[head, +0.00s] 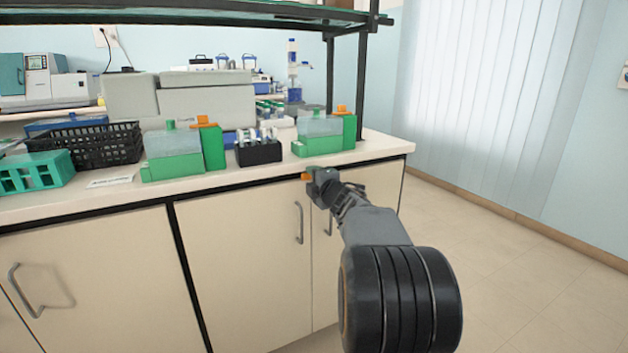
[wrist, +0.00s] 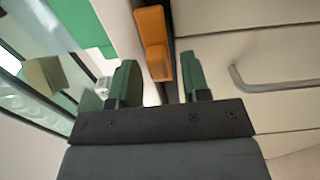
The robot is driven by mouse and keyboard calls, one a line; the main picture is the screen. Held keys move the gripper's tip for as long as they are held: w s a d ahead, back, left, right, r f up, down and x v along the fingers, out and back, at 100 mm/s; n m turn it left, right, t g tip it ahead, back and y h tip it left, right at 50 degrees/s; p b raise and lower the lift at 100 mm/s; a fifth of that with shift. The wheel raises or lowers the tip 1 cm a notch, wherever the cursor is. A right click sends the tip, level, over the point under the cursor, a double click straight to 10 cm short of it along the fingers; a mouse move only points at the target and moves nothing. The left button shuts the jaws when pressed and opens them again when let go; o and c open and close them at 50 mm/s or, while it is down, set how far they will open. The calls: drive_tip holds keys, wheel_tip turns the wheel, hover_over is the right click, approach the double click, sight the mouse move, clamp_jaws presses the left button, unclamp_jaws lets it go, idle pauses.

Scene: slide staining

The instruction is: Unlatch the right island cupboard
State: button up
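The right island cupboard (head: 245,260) has two cream doors with grey bar handles, and both look shut. A small orange latch (head: 306,176) sits at the top of its doors, just under the countertop edge. My gripper (head: 317,183) is right at the latch, coming from the front right. In the wrist view, the orange latch (wrist: 156,45) shows between and just beyond the two green fingertips of my gripper (wrist: 160,75). The fingers are apart, with gaps visible on both sides of the latch. The right door is partly hidden behind my arm in the head view.
The countertop (head: 100,199) above holds green staining boxes (head: 172,155), a dark slide rack (head: 258,152) and a black basket (head: 95,146). Another cupboard (head: 95,280) stands to the left. Open floor (head: 500,260) lies to the right.

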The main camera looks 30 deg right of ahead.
drive_tip(key=s+a+p, duration=0.1)
drive_tip(key=s+p, duration=0.2)
drive_tip(key=s, duration=1)
drive_tip(key=shift+s+a, duration=0.35)
drive_tip(key=shift+a, duration=0.05)
drive_tip(key=shift+r, duration=0.1)
drive_tip(key=a+r+m+g+h+p, duration=0.3)
drive_tip(key=a+r+m+g+p, duration=0.25)
drive_tip(key=r+m+p, duration=0.85)
drive_tip(key=s+a+r+m+g+y+p, duration=0.1)
drive_tip(key=s+a+r+g+y+p, duration=0.1)
drive_tip(key=s+a+p, duration=0.4)
drive_tip(key=s+a+r+m+g+y+p, duration=0.1)
drive_tip(key=s+a+g+p, duration=0.5)
drive_tip(key=a+p, duration=0.6)
drive_tip(key=r+y+p, duration=0.1)
drive_tip(key=y+p, duration=0.1)
drive_tip(key=p, duration=0.1)
drive_tip(key=shift+a+r+m+g+y, duration=0.25)
drive_tip(key=shift+a+m+g+y, duration=0.05)
drive_tip(key=shift+a+g+y, duration=0.1)
